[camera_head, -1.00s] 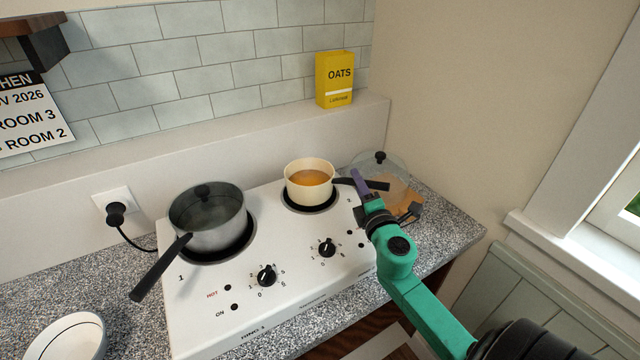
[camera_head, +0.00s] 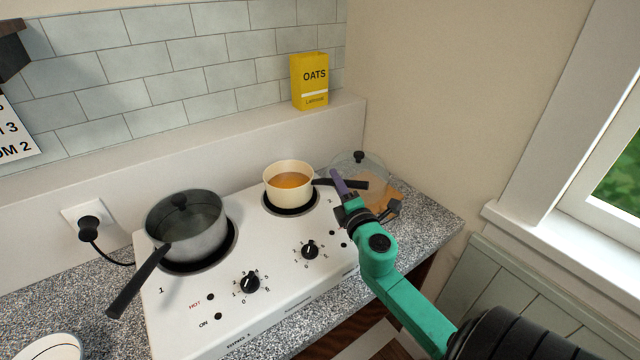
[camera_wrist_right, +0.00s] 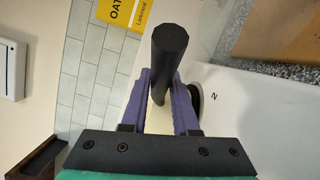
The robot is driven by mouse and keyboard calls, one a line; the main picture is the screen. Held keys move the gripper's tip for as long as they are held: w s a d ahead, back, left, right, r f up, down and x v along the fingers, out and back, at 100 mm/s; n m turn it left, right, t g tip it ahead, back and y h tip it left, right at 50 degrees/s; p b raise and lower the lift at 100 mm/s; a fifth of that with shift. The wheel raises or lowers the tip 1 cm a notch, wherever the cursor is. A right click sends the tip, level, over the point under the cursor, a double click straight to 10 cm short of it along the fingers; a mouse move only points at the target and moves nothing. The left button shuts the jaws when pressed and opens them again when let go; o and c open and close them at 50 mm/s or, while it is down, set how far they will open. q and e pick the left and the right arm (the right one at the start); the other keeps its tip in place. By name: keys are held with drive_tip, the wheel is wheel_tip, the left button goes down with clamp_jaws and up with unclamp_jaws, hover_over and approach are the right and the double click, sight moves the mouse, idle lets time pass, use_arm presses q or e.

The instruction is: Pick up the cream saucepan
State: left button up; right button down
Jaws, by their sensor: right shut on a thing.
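The cream saucepan (camera_head: 288,193) holds an orange-brown liquid and stands upright at the back right burner (camera_head: 290,210) of the white hob. Whether it touches the burner or is just above it I cannot tell. Its black handle (camera_head: 355,184) points right. My right gripper (camera_head: 340,184) is shut on this handle, with purple fingers on either side of it. In the right wrist view the handle (camera_wrist_right: 170,50) runs between the fingers, and only a thin strip of the cream pan shows behind it. My left gripper is out of view.
A grey lidded pot (camera_head: 190,230) sits on the left burner, its handle towards the front. A yellow oats box (camera_head: 310,82) is on the ledge behind. A white dish (camera_head: 52,347) is at front left.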

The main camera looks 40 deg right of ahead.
drive_tip(key=shift+r, duration=0.2)
drive_tip(key=shift+r+p, duration=0.45)
drive_tip(key=shift+r, duration=0.05)
wheel_tip(320, 180, up, 7)
drive_tip(key=p, duration=0.3)
drive_tip(key=shift+r, duration=0.2)
wheel_tip(320, 180, up, 11)
drive_tip(key=p, duration=0.2)
drive_tip(key=shift+r, duration=0.2)
idle(2.2)
